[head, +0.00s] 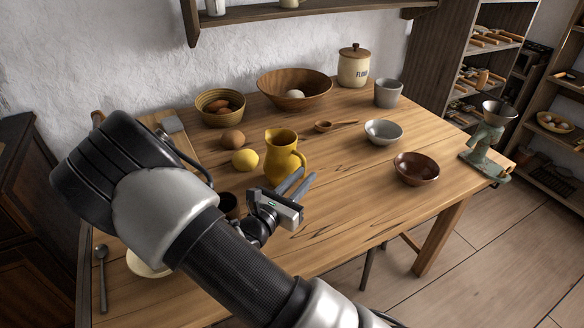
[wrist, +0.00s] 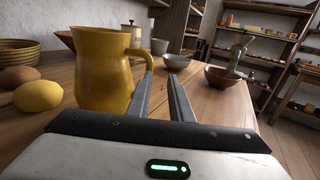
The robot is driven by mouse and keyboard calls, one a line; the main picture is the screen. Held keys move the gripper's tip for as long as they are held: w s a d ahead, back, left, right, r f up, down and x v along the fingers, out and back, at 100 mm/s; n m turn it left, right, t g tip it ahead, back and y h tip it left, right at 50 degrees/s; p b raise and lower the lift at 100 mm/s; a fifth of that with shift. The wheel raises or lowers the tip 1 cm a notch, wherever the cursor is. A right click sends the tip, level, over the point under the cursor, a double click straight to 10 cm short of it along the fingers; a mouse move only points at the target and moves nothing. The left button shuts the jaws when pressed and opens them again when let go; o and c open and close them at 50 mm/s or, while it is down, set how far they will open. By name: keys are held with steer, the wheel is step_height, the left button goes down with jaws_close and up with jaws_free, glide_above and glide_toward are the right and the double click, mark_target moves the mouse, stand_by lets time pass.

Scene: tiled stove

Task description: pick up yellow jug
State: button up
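The yellow jug (head: 283,155) stands upright on the wooden table, with its handle toward the right. In the wrist view the jug (wrist: 103,70) fills the left side, close to my gripper. My gripper (head: 306,172) is low over the table at the jug's front right. In the wrist view its two fingers (wrist: 161,76) are apart with nothing between them. The jug's body is left of the left finger. The handle's lower end shows just beyond that fingertip; I cannot tell whether they touch.
A lemon (head: 245,160) and a brown round item (head: 232,139) lie left of the jug. A dark cup (head: 229,203) stands in front, near my wrist. A wooden spoon (head: 325,126), a grey bowl (head: 383,131) and a brown bowl (head: 416,168) are right. Table is clear at front right.

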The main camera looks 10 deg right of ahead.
steer(key=shift+w+f, duration=0.25)
steer(key=shift+w+d, duration=0.3)
steer(key=x, duration=0.2)
steer(key=b+x, duration=0.1)
steer(key=x, duration=0.3)
steer(key=shift+w+r+b, duration=0.2)
steer(key=shift+r+b, duration=0.15)
steer(key=shift+b, duration=0.05)
jaws_close()
stand_by(0.6)
jaws_free()
